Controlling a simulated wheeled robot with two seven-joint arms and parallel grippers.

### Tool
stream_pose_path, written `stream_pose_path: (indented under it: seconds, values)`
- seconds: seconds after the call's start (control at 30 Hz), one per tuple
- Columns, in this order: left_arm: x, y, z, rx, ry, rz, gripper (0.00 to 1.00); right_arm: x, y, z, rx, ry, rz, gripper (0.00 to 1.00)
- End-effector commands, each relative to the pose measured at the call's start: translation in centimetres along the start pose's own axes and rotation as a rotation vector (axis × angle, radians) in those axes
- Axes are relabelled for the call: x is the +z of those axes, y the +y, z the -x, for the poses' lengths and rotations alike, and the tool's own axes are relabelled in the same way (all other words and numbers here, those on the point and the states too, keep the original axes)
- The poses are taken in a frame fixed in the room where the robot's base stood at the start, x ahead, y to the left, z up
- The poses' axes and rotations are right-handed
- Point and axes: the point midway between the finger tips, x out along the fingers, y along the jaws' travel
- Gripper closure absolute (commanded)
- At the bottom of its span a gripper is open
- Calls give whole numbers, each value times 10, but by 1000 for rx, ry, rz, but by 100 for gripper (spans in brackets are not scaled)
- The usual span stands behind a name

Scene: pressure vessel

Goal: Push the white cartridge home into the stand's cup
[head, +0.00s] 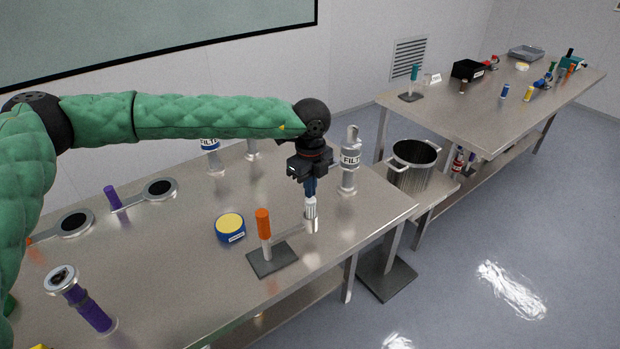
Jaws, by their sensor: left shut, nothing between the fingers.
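The white cartridge (311,208) stands upright in the cup (311,224) at the end of the stand's side arm, near the table's right end. Its upper part shows above the cup's rim. The stand has a dark square base (272,262) and a post with an orange top (263,222). My left gripper (310,194) points down right above the cartridge, shut and empty. Its fingertips are at the cartridge's top; I cannot tell whether they touch. My right gripper is out of view.
A silver filter housing (349,165) stands close right of my left gripper. A blue tin with a yellow top (230,227) lies left of the stand. A purple-bodied vessel (90,308) stands at the front left. A steel pot (412,165) is beyond the table's right end.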

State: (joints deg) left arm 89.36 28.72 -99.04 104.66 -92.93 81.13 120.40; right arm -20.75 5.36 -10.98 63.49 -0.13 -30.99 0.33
Motion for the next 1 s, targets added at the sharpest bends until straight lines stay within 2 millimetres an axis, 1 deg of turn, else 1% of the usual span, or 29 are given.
stream_pose_path:
  seconds: [0.13, 0.47, 1.0]
  values:
    - [0, 0, -7, 0, -1, 0, 100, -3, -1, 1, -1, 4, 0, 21]
    - [0, 0, -8, 0, 0, 0, 100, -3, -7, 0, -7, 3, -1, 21]
    - [0, 0, -16, 0, 0, 0, 100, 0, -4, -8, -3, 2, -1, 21]
